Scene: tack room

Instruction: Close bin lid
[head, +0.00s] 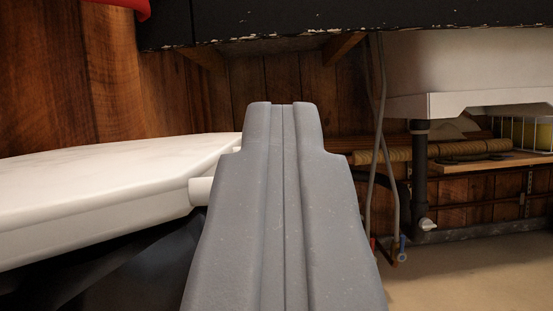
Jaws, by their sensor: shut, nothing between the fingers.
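A white bin lid (95,185) fills the left side of the head view. It is raised at an angle, with a dark space under its near edge. A short white cylindrical piece (201,191) sits at its right end, beside my gripper. My gripper (282,106) is in the middle of the view, pointing away. Its two grey fingers are together with nothing between them. The gripper hides part of the lid's right end, and I cannot tell whether they touch. The bin's body is mostly out of view.
A dark shelf or counter edge (300,22) runs overhead. A white sink (470,100) with a dark drain pipe (419,170) and hanging hoses (370,200) is at right. A low shelf holds rolled items (460,149). Wood-panelled wall (120,85) stands behind. Floor at lower right (480,270) is clear.

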